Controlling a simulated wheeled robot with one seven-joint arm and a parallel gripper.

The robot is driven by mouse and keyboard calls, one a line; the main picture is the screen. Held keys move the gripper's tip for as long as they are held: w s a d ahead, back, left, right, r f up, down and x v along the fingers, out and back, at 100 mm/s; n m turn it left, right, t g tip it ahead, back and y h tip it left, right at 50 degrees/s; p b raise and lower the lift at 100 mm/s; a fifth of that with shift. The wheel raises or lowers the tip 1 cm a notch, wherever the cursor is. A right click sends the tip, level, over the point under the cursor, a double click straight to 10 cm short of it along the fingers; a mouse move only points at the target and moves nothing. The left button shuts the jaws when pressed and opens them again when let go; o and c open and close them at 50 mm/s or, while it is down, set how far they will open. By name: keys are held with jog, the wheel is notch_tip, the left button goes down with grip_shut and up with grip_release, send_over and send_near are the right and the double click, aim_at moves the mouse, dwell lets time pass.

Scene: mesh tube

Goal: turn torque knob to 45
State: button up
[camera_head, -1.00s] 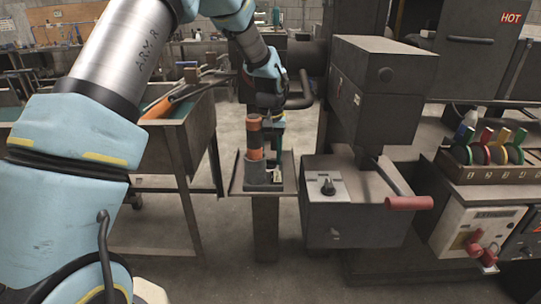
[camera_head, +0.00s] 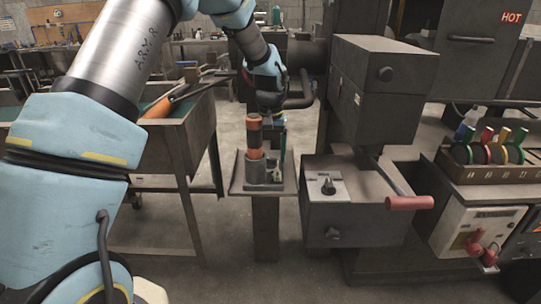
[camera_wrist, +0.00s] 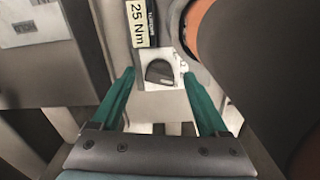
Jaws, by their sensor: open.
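A dark knob (camera_wrist: 160,71) sits on a pale plate, with a yellow-white "25 Nm" label (camera_wrist: 138,22) beside it in the wrist view. The green fingers of my gripper (camera_wrist: 159,76) are open, one on each side of the knob's position in the picture; I cannot tell whether they touch it. In the head view my gripper is low over the grey tool stand (camera_head: 263,172), beside the orange and black cylinder (camera_head: 254,137). The knob on the stand is too small to make out there.
The stand is on a small pedestal table (camera_head: 241,187). A press with a red-handled lever (camera_head: 408,203) and a grey box with another knob (camera_head: 328,187) stands close on the right. A bench with tools (camera_head: 176,100) is on the left.

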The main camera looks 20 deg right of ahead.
aim_at(271, 159)
notch_tip(271, 159, up, 10)
jog(key=b, duration=0.1)
jog(key=shift+r+b, duration=0.25)
jog(key=shift+b, duration=0.05)
jog(key=shift+c, duration=0.4)
